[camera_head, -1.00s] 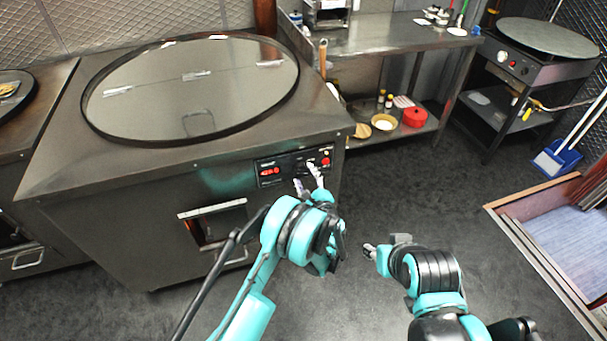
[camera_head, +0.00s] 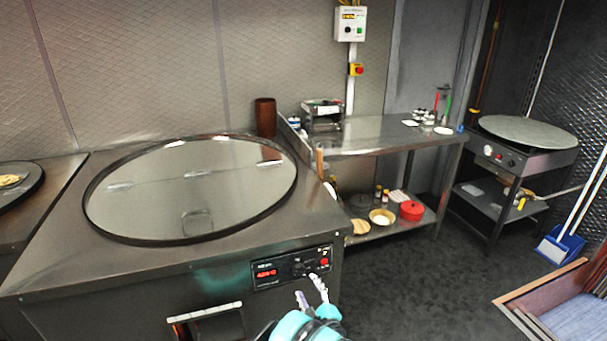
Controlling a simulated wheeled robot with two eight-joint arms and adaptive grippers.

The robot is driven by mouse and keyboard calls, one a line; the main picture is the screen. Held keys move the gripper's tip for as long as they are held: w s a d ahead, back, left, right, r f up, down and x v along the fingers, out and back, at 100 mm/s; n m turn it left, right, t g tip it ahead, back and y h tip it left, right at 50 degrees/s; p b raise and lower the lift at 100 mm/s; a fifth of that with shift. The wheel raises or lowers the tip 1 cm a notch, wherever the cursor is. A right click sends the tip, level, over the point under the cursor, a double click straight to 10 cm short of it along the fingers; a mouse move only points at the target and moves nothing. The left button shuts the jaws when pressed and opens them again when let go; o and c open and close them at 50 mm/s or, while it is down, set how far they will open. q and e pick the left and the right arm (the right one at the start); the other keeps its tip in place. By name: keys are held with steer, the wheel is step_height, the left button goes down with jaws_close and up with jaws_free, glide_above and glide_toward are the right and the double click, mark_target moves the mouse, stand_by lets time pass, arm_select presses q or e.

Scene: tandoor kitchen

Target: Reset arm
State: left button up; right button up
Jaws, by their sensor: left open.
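My left gripper (camera_head: 311,293) shows at the bottom middle, with its pale fingers apart and nothing between them. It is in front of the tandoor counter's control panel (camera_head: 291,267), which has a red lit display and a red button. I cannot tell whether the fingers touch the panel. Most of my left arm is cut off by the bottom edge, with only a teal part showing. My right gripper and arm are out of the picture.
The steel tandoor counter (camera_head: 60,235) with a large round lid (camera_head: 190,185) fills the left. A steel shelf table (camera_head: 380,137) stands at the back, holding a red pot (camera_head: 411,210) below. A round griddle (camera_head: 528,131) is at the right. The dark floor (camera_head: 420,285) is clear.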

arm_select(q)
steer(key=s+a+r+n+g, duration=0.35)
steer(key=a+r+n, duration=0.25)
steer(key=a+r, duration=0.25)
steer(key=s+a+r+n+g, duration=0.3)
steer(key=s+a+r+n, duration=0.2)
steer(key=a+r, duration=0.3)
steer(key=s+a+n+g+h, duration=0.1)
steer(key=s+n, duration=0.4)
steer(key=s, duration=0.7)
steer(key=s+a+n+g+h, duration=0.1)
steer(key=s+n+h, duration=0.3)
steer(key=s, duration=0.8)
steer(key=shift+s+a+n+h, duration=0.15)
steer(key=shift+a+n+h, duration=0.25)
steer(key=shift+a+n, duration=0.55)
